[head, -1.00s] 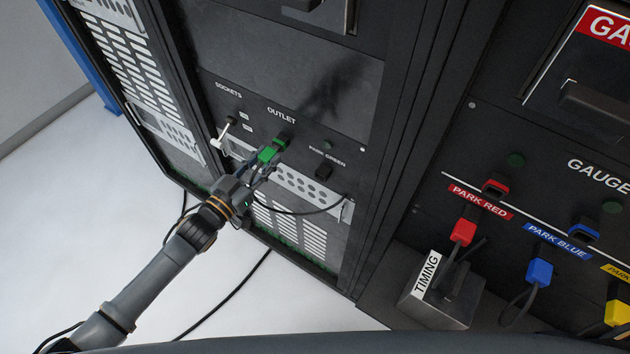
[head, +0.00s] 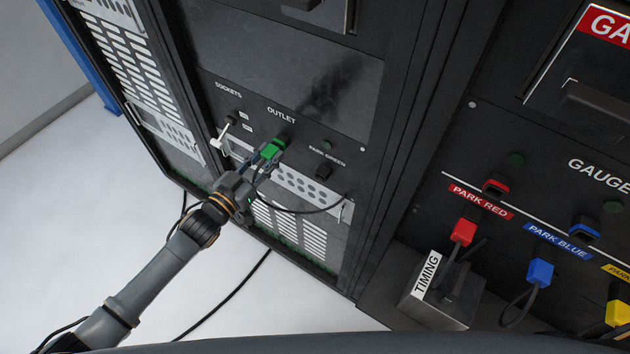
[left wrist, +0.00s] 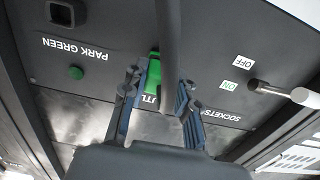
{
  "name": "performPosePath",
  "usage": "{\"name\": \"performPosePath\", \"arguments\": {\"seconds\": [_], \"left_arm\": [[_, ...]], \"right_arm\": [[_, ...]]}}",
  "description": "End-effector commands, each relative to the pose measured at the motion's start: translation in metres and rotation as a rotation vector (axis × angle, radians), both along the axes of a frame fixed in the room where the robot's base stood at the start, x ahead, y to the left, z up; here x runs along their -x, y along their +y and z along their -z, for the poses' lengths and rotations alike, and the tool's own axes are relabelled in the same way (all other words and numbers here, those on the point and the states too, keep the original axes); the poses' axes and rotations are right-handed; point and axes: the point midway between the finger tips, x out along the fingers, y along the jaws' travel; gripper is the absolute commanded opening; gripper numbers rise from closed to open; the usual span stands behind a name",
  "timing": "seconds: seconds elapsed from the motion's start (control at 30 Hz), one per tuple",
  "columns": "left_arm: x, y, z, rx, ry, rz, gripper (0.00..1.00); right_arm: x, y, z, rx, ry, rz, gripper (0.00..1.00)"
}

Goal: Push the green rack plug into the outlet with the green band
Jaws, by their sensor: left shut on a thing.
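The green rack plug (head: 270,151) is in the fingers of my left gripper (head: 265,160), which is shut on it. The plug's front end is up against the outlet with the green band (head: 284,141), below the OUTLET label. I cannot tell how deep the plug sits. In the left wrist view, the fingers (left wrist: 160,95) stand around a green part of the plug (left wrist: 153,72). The plug's dark cable (left wrist: 169,40) crosses in front and hides part of the outlet area. My right gripper is not in view.
The empty PARK GREEN socket (head: 323,171) is right of the outlet. A switch with a white-tipped lever (head: 222,137) is at the left, close to my gripper. Red (head: 463,232) and blue (head: 540,271) plugs and a TIMING box (head: 440,290) are further right.

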Motion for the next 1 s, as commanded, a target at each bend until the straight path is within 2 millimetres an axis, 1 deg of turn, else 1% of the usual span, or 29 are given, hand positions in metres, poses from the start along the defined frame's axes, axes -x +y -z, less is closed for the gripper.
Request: {"name": "performPosePath", "arguments": {"seconds": [0.77,0.8,0.87,0.9,1.0], "left_arm": [[-0.0039,-0.0037,-0.0004,0.001,-0.001,0.000,0.00],[-0.0039,-0.0037,-0.0005,0.001,0.000,0.000,0.35],[-0.0038,-0.0036,-0.0005,0.001,0.000,0.000,0.47],[-0.0038,-0.0036,-0.0004,0.001,0.000,0.000,0.55],[-0.0036,-0.0035,-0.0002,0.001,0.000,0.000,0.55]], "right_arm": [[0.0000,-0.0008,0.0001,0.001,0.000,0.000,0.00],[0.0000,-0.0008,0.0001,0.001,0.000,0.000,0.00],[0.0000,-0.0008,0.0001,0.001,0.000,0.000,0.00],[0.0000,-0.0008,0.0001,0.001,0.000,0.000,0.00],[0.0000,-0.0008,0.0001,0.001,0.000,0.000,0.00]]}}
